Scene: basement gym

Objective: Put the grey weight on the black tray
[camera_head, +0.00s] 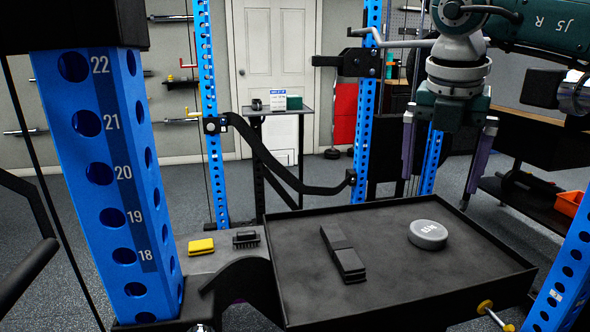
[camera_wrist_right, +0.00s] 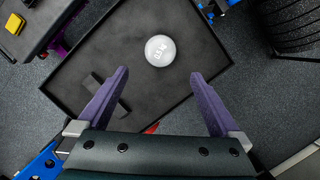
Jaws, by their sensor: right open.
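The grey weight (camera_head: 428,234) is a round, flat disc with pale lettering on top. It lies flat on the right part of the large black tray (camera_head: 300,290), inside the raised rim. In the right wrist view the weight (camera_wrist_right: 160,51) sits just beyond the fingertips, near the upper part of the tray (camera_wrist_right: 75,70). My right gripper (camera_head: 437,190) is open and empty, pointing down above the tray, apart from the weight. Its two purple fingers (camera_wrist_right: 158,76) are spread wide in the wrist view. My left gripper is out of view.
A dark bar-shaped block (camera_head: 342,252) lies on the tray left of the weight. A yellow block (camera_head: 201,246) and a small black brush-like item (camera_head: 245,240) lie on the surface to the left. Blue rack posts (camera_head: 115,190) stand around. The tray's middle between block and weight is clear.

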